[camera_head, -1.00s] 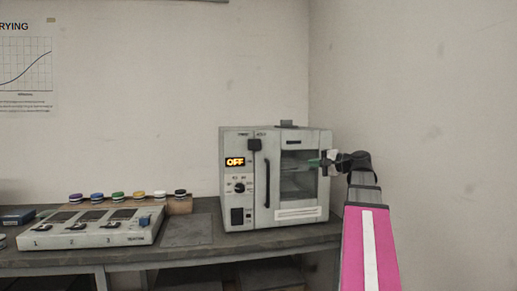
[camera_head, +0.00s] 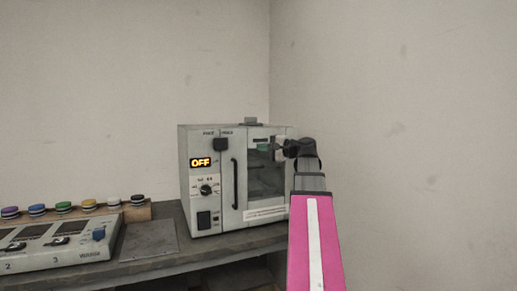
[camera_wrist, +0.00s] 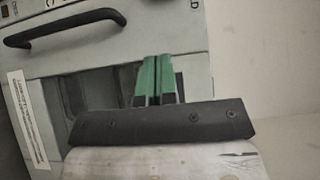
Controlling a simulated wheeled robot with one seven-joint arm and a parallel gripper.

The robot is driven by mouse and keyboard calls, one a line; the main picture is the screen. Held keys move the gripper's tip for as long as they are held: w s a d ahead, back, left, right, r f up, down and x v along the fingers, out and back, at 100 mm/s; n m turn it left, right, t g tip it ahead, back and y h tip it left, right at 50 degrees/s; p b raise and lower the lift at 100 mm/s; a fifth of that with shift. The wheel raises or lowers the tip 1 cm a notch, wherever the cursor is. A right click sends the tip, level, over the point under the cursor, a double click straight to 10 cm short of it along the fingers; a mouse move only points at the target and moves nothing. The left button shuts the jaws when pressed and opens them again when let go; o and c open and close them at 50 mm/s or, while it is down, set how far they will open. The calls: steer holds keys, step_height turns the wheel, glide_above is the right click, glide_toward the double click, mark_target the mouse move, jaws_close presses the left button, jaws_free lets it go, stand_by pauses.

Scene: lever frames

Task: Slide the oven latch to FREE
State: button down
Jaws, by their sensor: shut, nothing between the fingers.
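The oven (camera_head: 235,185) stands on the bench with its door shut. Its latch is a dark block (camera_head: 220,144) at the top of the front, above the left door edge, under two small labels too small to read surely. My gripper (camera_head: 263,147) is in front of the upper door window, right of the latch and about level with it, not touching it. In the wrist view its green fingers (camera_wrist: 155,79) are together and empty, over the oven front.
The dark door handle (camera_head: 235,184) stands out below the latch; it also shows in the wrist view (camera_wrist: 62,27). The display (camera_head: 201,162) reads OFF, above a knob (camera_head: 206,189). A numbered device (camera_head: 60,248) and several coloured-lidded jars stand left. A wall is close on the right.

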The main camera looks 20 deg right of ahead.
mark_target(222, 147)
steer(key=x, duration=0.7)
steer(key=shift+w+a, duration=0.1)
steer(key=shift+w, duration=0.05)
steer(key=shift+a, duration=2.15)
steer(key=shift+a, duration=2.05)
